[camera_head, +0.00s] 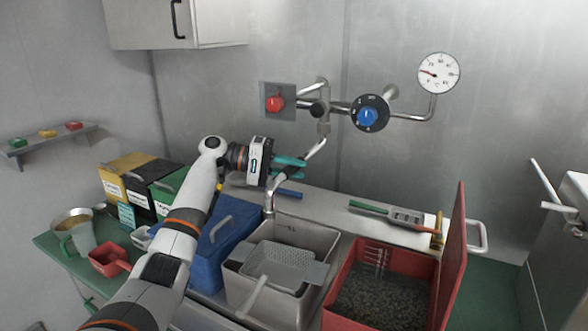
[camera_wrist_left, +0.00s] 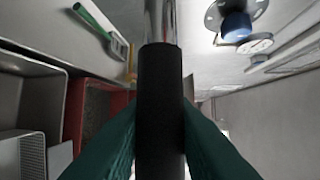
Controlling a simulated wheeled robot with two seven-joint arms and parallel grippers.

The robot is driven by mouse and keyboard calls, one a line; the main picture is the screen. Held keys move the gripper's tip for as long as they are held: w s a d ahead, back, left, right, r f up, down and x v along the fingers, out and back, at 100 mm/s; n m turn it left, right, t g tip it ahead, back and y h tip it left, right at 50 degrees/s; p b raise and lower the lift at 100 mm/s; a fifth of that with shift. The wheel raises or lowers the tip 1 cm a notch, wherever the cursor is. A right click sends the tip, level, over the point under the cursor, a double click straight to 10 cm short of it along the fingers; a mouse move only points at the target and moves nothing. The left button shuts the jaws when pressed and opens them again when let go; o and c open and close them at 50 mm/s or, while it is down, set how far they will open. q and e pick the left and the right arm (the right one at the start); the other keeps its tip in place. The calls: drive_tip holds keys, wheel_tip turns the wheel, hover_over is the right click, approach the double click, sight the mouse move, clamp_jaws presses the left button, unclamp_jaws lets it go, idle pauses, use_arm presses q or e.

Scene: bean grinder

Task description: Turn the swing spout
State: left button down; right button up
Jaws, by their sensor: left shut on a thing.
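The chrome swing spout (camera_head: 317,147) hangs from the wall pipes and slopes down to the left. Its downturned end (camera_head: 269,200) is at the back left of the steel sink (camera_head: 308,237). My left gripper (camera_head: 290,166), with green fingers, is shut on the spout's black grip sleeve. In the left wrist view the black sleeve (camera_wrist_left: 160,105) stands between the two green fingers, with the chrome tube beyond it. The fingers hide part of the spout in the head view. My right gripper is not in view.
A red valve knob (camera_head: 275,103), a blue knob (camera_head: 367,117) and a pressure gauge (camera_head: 438,73) are on the wall. Right of the sink is a red bin (camera_head: 343,283) of dark granules with a raised lid. A blue box (camera_head: 222,240) stands left of the sink.

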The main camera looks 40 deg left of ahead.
use_arm(q)
drive_tip(key=c, duration=1.3)
unclamp_jaws()
drive_tip(key=shift+o, duration=0.3)
drive_tip(key=shift+a, duration=0.1)
drive_tip(key=shift+s+a, duration=0.2)
drive_tip(key=shift+a, duration=0.05)
drive_tip(key=b+v, duration=0.2)
drive_tip(key=v, duration=0.9)
drive_tip(key=shift+b, duration=0.4)
drive_tip(key=shift+r, duration=0.1)
